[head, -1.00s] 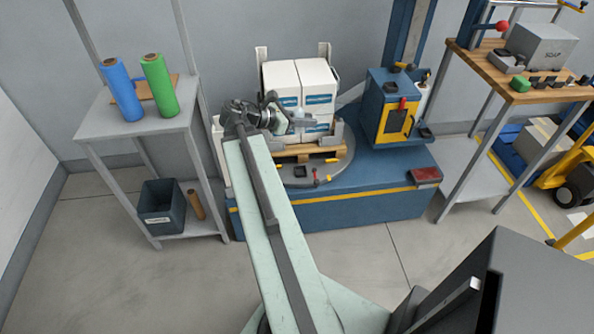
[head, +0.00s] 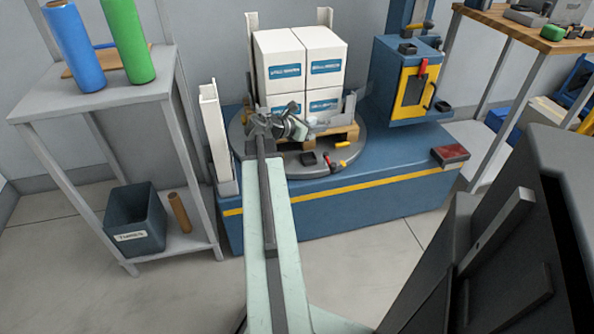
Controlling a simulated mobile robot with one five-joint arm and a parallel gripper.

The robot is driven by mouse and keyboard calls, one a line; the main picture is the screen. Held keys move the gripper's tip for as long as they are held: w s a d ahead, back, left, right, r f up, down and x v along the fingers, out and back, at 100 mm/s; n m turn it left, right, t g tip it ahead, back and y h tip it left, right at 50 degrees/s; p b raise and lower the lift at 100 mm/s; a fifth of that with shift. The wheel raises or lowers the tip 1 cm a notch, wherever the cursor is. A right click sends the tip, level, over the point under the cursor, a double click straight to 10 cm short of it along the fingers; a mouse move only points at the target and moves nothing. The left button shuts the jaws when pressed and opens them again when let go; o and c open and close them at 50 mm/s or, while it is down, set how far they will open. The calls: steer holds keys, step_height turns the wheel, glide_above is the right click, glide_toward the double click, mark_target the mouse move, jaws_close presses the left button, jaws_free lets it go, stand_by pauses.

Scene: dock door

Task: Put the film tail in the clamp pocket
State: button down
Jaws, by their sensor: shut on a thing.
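My gripper (head: 304,129) is at the front left of the stacked white cartons (head: 296,70), low over the turntable (head: 368,152). It is shut on the film tail (head: 318,119), a small pale, see-through strip at the fingertips, hard to make out against the cartons. The clamp is probably the small black block (head: 308,159) on the turntable, below and a little in front of my gripper. Its pocket is too small to make out. The gripper's wrist hides part of the pallet.
A blue control cabinet (head: 392,80) stands right. A grey shelf (head: 85,105) with blue and green film rolls stands left. A dark red pad (head: 450,154) lies on the blue base.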

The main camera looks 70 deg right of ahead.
step_height(320, 180, down, 10)
steer(key=b, duration=1)
steer(key=shift+w+f, duration=0.15)
steer(key=shift+f, duration=0.05)
steer(key=shift+r, duration=0.3)
steer(key=shift+f, duration=0.25)
steer(key=c, duration=1.6)
jaws_free()
steer(key=shift+r, duration=0.1)
steer(key=shift+r, duration=0.2)
steer(key=p+v, duration=0.5)
steer(key=v, duration=0.6)
steer(key=shift+a+r, duration=0.15)
steer(key=shift+a, duration=0.1)
steer(key=shift+w+a, duration=0.15)
steer(key=shift+a, duration=0.05)
